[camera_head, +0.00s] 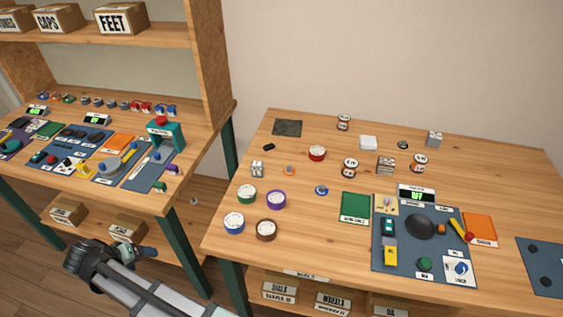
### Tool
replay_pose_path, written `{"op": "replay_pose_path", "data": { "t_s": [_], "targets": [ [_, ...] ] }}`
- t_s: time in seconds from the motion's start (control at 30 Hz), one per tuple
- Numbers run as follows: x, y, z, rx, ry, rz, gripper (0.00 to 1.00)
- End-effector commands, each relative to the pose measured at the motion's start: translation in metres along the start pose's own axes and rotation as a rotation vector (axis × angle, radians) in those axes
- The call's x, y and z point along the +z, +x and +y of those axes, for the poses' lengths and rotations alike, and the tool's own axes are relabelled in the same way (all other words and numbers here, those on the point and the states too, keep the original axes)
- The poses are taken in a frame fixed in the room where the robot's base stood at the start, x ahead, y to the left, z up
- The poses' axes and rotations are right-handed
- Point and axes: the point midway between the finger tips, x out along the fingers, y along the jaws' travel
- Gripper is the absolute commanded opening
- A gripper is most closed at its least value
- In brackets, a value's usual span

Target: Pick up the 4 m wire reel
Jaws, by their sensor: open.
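Several small upright spool-like reels with dark bands stand on the right table: one at the back (344,122), one in the middle (349,168) and one to its right (420,163). Round flat coils with white tops and coloured rims also lie there: red (317,153), green (247,193), purple (275,199), blue (234,223) and brown (266,230). Their labels are too small to read, so I cannot tell which is the 4 m wire reel. My gripper (143,252) is at the lower left, off the right table and apart from all the reels. Its fingers are small and unclear; nothing shows in it.
A blue work mat (382,262) with a dark dome (420,227) and small parts lies at the table's front right. The left bench (207,127) is crowded. A gap separates the two tables; bare wood shows at the right table's back right.

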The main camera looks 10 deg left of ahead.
Motion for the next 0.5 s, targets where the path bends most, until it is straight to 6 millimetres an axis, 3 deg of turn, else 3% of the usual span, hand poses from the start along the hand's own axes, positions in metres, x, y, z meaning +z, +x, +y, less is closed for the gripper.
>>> {"op": "replay_pose_path", "data": {
  "t_s": [0.03,0.2,0.3,0.5],
  "targets": [
    [-0.015,-0.025,-0.009,-0.004,0.017,0.043,0.84],
    [-0.051,-0.101,-0.026,-0.017,0.091,0.168,0.84],
    [-0.066,-0.135,-0.030,-0.026,0.130,0.220,0.84],
    [-0.088,-0.184,-0.028,-0.042,0.206,0.288,0.84]
  ]
}}
